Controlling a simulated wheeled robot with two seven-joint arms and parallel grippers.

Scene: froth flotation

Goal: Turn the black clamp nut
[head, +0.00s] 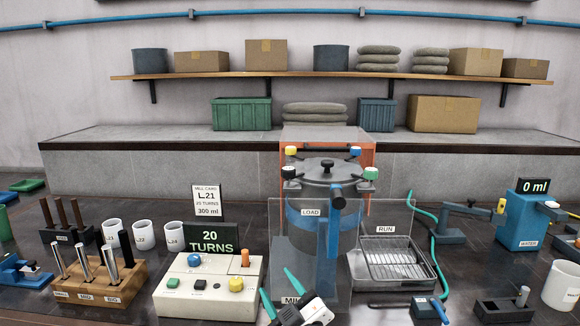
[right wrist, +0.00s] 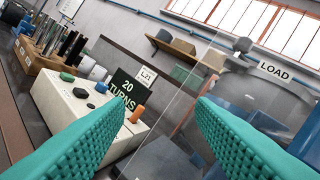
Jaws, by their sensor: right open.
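The black clamp nut (head: 289,173) sits at the front left of the round grey lid (head: 318,178) of the mill. Yellow (head: 291,151), blue (head: 356,151) and green (head: 371,173) nuts sit around the same lid. My right gripper (head: 276,281) is low in front of the mill, well below the black nut and apart from it. Its teal fingers are spread and empty, and they show large in the right wrist view (right wrist: 160,108). A dark knob shows behind the clear panel there, but I cannot tell which one it is. My left gripper is out of view.
The control box (head: 210,285) and the 20 TURNS display (head: 211,238) are to the left. A metal tray (head: 392,264) and a green hose (head: 434,250) are to the right.

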